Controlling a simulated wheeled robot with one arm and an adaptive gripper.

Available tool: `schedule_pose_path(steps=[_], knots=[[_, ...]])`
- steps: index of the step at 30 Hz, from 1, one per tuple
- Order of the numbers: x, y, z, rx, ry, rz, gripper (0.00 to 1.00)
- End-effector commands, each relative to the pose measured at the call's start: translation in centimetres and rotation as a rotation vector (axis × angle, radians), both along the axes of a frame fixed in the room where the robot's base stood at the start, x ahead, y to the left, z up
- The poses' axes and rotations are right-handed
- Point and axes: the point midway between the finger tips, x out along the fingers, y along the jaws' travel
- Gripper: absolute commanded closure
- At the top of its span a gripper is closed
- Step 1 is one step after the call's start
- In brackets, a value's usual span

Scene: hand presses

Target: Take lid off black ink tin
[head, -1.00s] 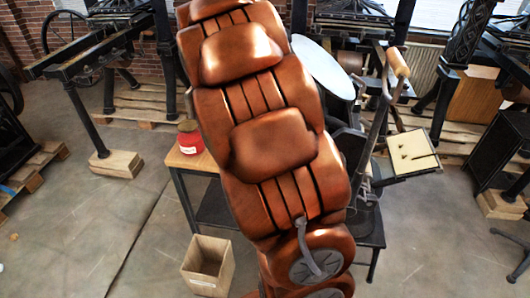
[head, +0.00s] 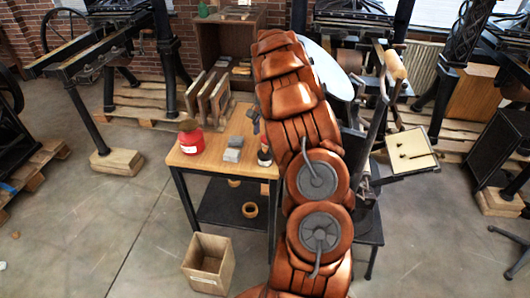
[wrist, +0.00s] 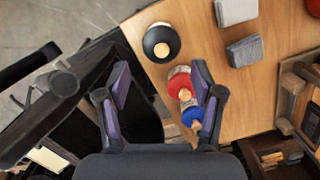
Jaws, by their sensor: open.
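The black ink tin (wrist: 161,42) stands on the wooden table top near its edge in the wrist view. In the head view a small black tin with a pale label (head: 264,157) stands at the table's front right, beside my arm. My gripper (wrist: 161,67) is open and empty, and the black tin appears just beyond the gap between its fingertips. My arm hides the gripper in the head view.
Grey blocks (wrist: 244,50) lie on the table top (head: 205,164) near the tins. A red can (head: 190,142) stands at the table's left. Wooden racks (head: 213,98) are at the back. A wooden bin (head: 208,265) stands on the floor, with open floor to the left.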

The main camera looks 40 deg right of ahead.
Motion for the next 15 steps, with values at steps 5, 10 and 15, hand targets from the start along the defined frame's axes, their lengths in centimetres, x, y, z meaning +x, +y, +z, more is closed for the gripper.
schedule_pose_path(steps=[5, 10, 15], knots=[[-0.1, 0.1, -1.5, -0.001, -0.001, -0.001, 0.33], [0.0, 0.1, -2.3, 0.0, 0.001, 0.0, 0.33], [0.0, -0.2, -4.1, 0.002, 0.002, 0.0, 0.33]])
